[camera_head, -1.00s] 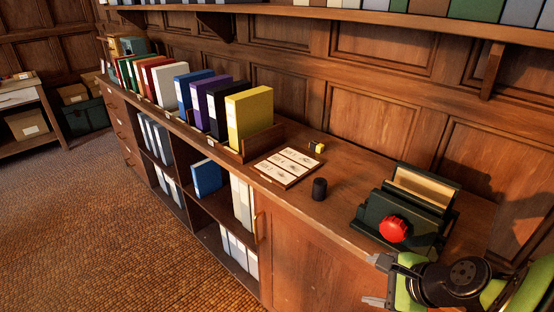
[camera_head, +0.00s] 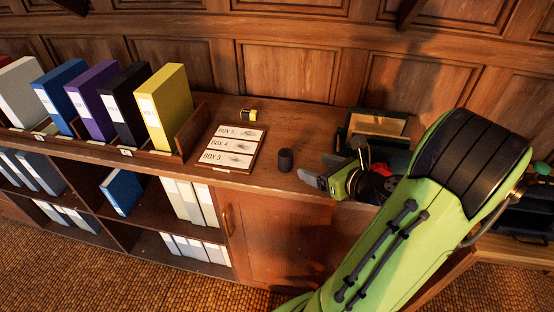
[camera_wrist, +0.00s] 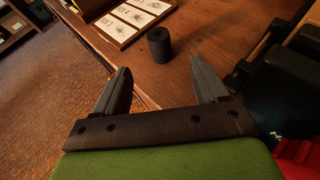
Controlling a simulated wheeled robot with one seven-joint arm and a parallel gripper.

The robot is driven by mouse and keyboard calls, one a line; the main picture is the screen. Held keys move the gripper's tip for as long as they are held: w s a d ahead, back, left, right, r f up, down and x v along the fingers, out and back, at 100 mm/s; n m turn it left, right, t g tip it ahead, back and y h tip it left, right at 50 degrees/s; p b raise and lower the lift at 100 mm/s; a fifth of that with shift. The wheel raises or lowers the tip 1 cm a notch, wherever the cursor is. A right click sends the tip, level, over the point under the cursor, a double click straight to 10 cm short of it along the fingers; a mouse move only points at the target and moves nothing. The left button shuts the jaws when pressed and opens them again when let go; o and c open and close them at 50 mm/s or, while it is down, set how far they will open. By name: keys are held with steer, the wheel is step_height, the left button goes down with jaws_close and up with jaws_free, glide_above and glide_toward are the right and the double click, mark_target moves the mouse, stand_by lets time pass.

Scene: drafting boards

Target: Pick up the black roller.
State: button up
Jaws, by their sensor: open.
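The black roller (camera_head: 286,160) is a small dark cylinder standing upright on the wooden counter, just right of the label board. In the wrist view the roller (camera_wrist: 159,44) stands beyond my fingertips, roughly between their lines and apart from both. My gripper (camera_head: 318,176) is at the right of the roller, low near the counter's front edge, with its fingers pointing left toward it. In the wrist view my gripper (camera_wrist: 160,78) has its two fingers spread wide with nothing between them.
A board with box labels (camera_head: 255,149) lies left of the roller. A small yellow-and-black object (camera_head: 248,115) sits behind. Binders (camera_head: 164,105) stand in a wooden rack at left.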

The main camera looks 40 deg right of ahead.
mark_target(290, 156)
steer(key=b+x, duration=0.1)
steer(key=x, duration=0.7)
steer(key=shift+s+a+f+b, duration=0.1)
steer(key=shift+b, duration=0.2)
steer(key=x, duration=0.2)
steer(key=b+x, duration=0.1)
steer(key=x, duration=0.2)
steer(key=shift+w+b, duration=0.3)
steer(key=shift+w, duration=0.1)
steer(key=shift+s+r, duration=0.1)
steer(key=shift+r, duration=0.1)
steer(key=c, duration=1.1)
step_height(290, 156, up, 10)
steer(key=p, duration=0.5)
